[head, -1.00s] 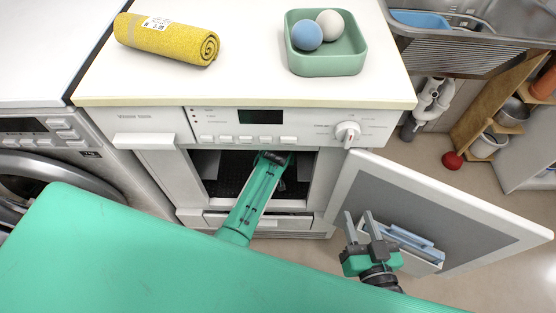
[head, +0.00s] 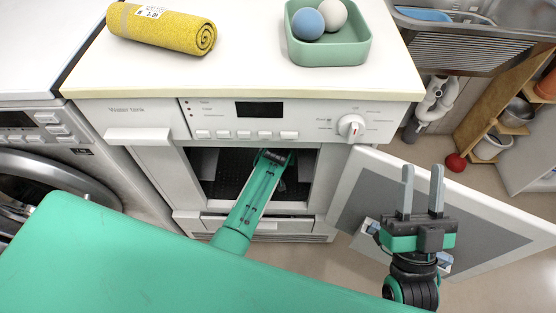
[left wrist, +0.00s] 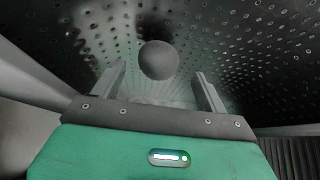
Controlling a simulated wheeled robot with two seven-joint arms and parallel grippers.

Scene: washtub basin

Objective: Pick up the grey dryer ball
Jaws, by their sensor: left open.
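The grey dryer ball (left wrist: 158,60) shows in the left wrist view against the perforated drum wall. It appears between and just beyond the fingertips of my left gripper (left wrist: 159,74), which is open. I see no finger touching the ball. In the head view my left arm reaches into the dark opening of the dryer (head: 312,180), and its fingers and the ball are hidden there. My right gripper (head: 422,172) is outside, in front of the open dryer door (head: 355,195), with its two fingers apart and empty, pointing up.
On the dryer top lie a rolled yellow towel (head: 160,28) and a green tray (head: 330,54) holding a blue ball (head: 307,23) and a white ball (head: 332,13). A washing machine (head: 60,150) stands at left. Shelves with pots (head: 492,146) stand at right.

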